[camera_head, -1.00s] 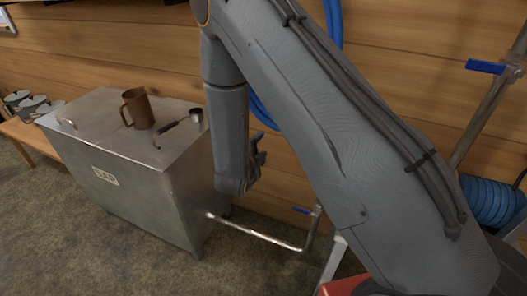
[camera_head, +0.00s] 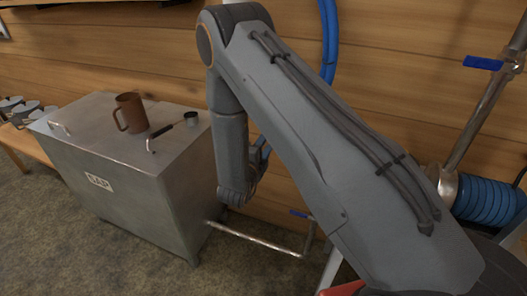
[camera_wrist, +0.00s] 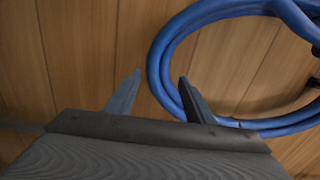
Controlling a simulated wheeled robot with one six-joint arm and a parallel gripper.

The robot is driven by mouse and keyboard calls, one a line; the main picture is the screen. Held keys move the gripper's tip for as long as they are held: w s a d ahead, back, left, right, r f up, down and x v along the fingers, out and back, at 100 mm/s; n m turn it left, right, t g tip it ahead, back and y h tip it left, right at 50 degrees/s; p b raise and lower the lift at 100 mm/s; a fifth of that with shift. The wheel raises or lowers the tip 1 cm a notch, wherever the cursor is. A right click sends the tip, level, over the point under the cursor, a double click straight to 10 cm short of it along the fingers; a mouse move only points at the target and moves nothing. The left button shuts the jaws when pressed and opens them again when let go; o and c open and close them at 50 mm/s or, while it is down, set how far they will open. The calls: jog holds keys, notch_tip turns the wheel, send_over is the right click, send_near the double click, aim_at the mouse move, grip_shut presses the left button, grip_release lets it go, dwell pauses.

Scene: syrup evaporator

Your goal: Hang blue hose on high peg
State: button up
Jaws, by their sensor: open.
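A blue hose (camera_head: 330,40) hangs in a loop against the wooden wall. My arm hides much of it in the head view. In the wrist view the hose coil (camera_wrist: 154,65) fills the upper right, and its left side runs down between and behind my fingertips. My gripper (camera_wrist: 158,90) is open, with one finger left of the hose and the other overlapping it in the picture. I cannot tell whether they touch. In the head view my gripper (camera_head: 258,160) is partly hidden behind my wrist, close to the wall. No peg can be made out in either view.
A metal sap tank (camera_head: 130,200) stands at left with a brown mug (camera_head: 131,113) and a ladle (camera_head: 172,130) on top. A blue ribbed coil (camera_head: 490,202) and a slanted pipe (camera_head: 487,105) are at right.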

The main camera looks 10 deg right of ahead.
jog(key=b+x, duration=0.3)
jog(key=x, duration=0.8)
jog(key=shift+w+d+b, duration=0.2)
jog(key=shift+w+b, duration=0.1)
jog(key=shift+b, duration=0.1)
jog(key=shift+s, duration=0.1)
grip_shut()
jog(key=shift+f, duration=0.1)
jog(key=shift+s+f, duration=0.15)
jog(key=shift+f, duration=0.1)
dwell(1.1)
jog(key=shift+w+r+p, duration=0.15)
jog(key=shift+r+p, duration=0.4)
jog(key=shift+r, duration=0.6)
jog(key=shift+w+r+p, duration=0.1)
jog(key=shift+r+p, duration=0.4)
jog(key=shift+r, duration=0.7)
jog(key=shift+s+a, duration=0.1)
